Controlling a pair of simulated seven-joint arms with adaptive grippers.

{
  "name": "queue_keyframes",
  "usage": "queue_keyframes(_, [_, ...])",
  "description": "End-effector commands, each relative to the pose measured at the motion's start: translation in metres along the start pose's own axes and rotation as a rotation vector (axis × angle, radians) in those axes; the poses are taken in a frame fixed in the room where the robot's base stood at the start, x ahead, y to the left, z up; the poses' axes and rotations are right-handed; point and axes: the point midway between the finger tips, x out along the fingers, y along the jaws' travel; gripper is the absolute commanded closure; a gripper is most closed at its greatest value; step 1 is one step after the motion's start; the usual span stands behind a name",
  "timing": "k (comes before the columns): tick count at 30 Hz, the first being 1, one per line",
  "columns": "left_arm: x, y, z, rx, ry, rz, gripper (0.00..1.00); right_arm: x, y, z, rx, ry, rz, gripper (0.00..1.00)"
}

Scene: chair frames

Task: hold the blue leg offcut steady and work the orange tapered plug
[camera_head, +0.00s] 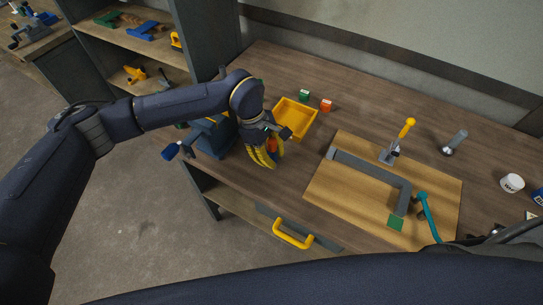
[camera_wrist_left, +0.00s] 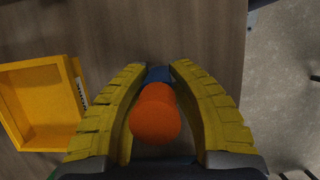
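The orange tapered plug (camera_wrist_left: 155,118) sits between the yellow ribbed fingers of my left gripper (camera_wrist_left: 160,72). Its round end faces the wrist camera. A blue piece, seemingly the leg offcut (camera_wrist_left: 158,75), shows behind it between the fingertips, mostly hidden by the plug. The fingers lie close on both sides; I cannot tell whether they press on the plug or offcut. In the head view my left gripper (camera_head: 266,156) hangs over the table's left front edge, with a bit of the orange plug (camera_head: 272,145) visible. My right gripper is not in view.
A dark blue vise-like device (camera_head: 212,137) stands by the left gripper. A yellow tray (camera_head: 306,112) lies just behind, near green and orange blocks (camera_head: 326,105). A wooden board (camera_head: 325,195) carries a grey bracket (camera_head: 365,168) and clamps.

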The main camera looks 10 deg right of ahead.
Motion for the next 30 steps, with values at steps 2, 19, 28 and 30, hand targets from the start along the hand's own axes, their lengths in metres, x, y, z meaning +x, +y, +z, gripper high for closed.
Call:
queue_keyframes(2, [-0.0002, 0.0001, -0.0001, 0.0, 0.0, 0.0, 0.95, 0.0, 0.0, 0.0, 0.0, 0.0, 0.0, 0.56])
queue_keyframes(19, [-0.0001, -0.0004, 0.0002, -0.045, 0.0, 0.017, 1.0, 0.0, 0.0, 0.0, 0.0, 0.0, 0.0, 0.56])
queue_keyframes(28, [0.0003, -0.0004, -0.0001, -0.045, 0.0, 0.016, 1.0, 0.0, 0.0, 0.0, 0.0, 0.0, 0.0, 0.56])
queue_keyframes(30, [0.0006, -0.0005, -0.0002, -0.045, 0.0, 0.016, 1.0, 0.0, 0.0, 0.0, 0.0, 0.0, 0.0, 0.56])
